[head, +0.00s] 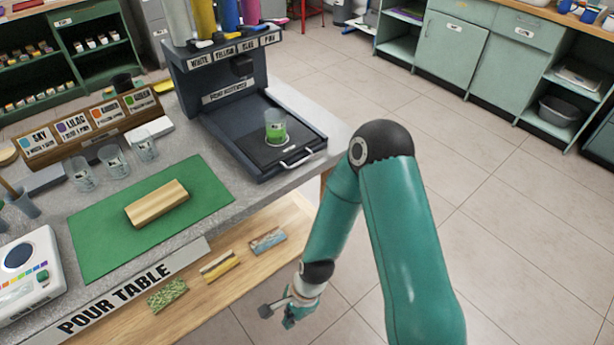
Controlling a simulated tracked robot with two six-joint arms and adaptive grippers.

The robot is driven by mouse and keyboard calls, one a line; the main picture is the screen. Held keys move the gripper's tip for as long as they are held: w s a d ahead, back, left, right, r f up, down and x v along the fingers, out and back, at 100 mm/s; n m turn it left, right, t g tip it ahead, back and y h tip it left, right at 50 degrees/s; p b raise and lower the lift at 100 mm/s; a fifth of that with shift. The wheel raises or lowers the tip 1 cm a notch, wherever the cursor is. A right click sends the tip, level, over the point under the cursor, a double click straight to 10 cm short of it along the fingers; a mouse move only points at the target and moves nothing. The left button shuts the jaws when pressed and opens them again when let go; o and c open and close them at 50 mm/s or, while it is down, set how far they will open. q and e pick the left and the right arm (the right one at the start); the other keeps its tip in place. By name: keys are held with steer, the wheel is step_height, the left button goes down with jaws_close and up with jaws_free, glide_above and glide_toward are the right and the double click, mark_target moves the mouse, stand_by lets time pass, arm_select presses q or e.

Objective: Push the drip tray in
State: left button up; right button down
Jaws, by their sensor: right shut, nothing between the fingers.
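The dark drip tray (257,143) lies in the base of the paint dispenser (222,80), with its pale handle (297,158) at the front edge. A clear cup with green contents (275,128) stands upright on the tray. How far the tray sticks out is hard to tell. My right gripper (277,314) is shut and empty, low beside the pour table's front edge. It is well apart from the tray, nearer the camera. My left gripper is not in view.
The pour table (335,129) holds a green mat (90,225) with a wooden block (157,204), several clear cups (114,160) and a white device (30,268). A wooden shelf (215,290) below bears small patterned pieces. Open tiled floor (500,220) lies to the right.

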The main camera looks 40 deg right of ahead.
steer(key=w+d+r+m+t+p, duration=0.2)
steer(key=w+d+r+m+t, duration=0.2)
steer(key=w+d+r+m, duration=0.85)
steer(key=w+d+r+m+t+h+p, duration=0.1)
steer(key=w+d+r+m+t+h, duration=0.1)
steer(key=d+r, duration=0.5)
steer(key=w+d+r+m+t+h, duration=0.15)
steer(key=d+r, duration=0.25)
steer(key=r, duration=0.6)
steer(key=shift+m, duration=0.4)
steer(key=shift+w+r+b+x, duration=0.2)
steer(key=shift+w+x, duration=0.1)
steer(key=shift+x, duration=1.85)
steer(key=shift+w+r+b+x, duration=0.1)
steer(key=shift+w+r+x, duration=0.15)
steer(key=shift+x, duration=1.9)
steer(key=shift+w+r+b+x, duration=0.1)
steer(key=shift+w+r+x, duration=0.15)
steer(key=shift+x, duration=1.9)
